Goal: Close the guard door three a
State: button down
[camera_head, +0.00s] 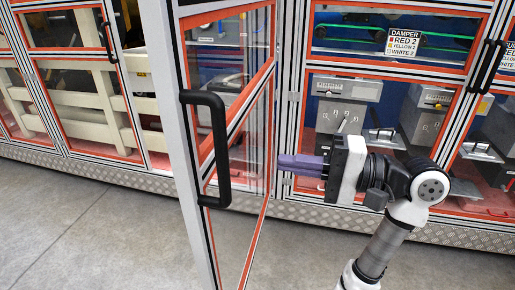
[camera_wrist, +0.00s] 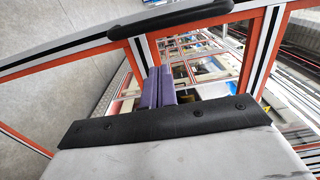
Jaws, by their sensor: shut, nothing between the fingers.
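A guard door (camera_head: 180,130) with a pale frame, orange edging and clear panes stands swung open towards me in the head view. No label on it tells me that it is three a. Its black bar handle (camera_head: 219,150) is on the left side of the frame, and a black handle also shows at the top of the wrist view (camera_wrist: 170,18). My gripper (camera_head: 281,163) has purple fingers shut together and empty, pointing left at the door's pane side. The fingers also show in the wrist view (camera_wrist: 158,72). I cannot tell whether the tips touch the door.
Closed orange-edged panels line the machine behind, with black handles (camera_head: 488,66) and a damper sign (camera_head: 404,43). Grey units stand behind the glass. A metal tread-plate skirting (camera_head: 440,233) runs along the bottom. The grey floor (camera_head: 90,235) at left is clear.

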aim_at(203, 152)
jog(key=p+x, duration=0.1)
jog(key=x, duration=0.5)
jog(key=p+x, duration=0.2)
jog(key=x, duration=0.4)
jog(key=shift+s+a+r, duration=0.15)
jog(key=shift+s, duration=0.05)
jog(key=shift+w+a, duration=0.15)
jog(key=shift+a, duration=0.3)
jog(key=shift+a, duration=0.1)
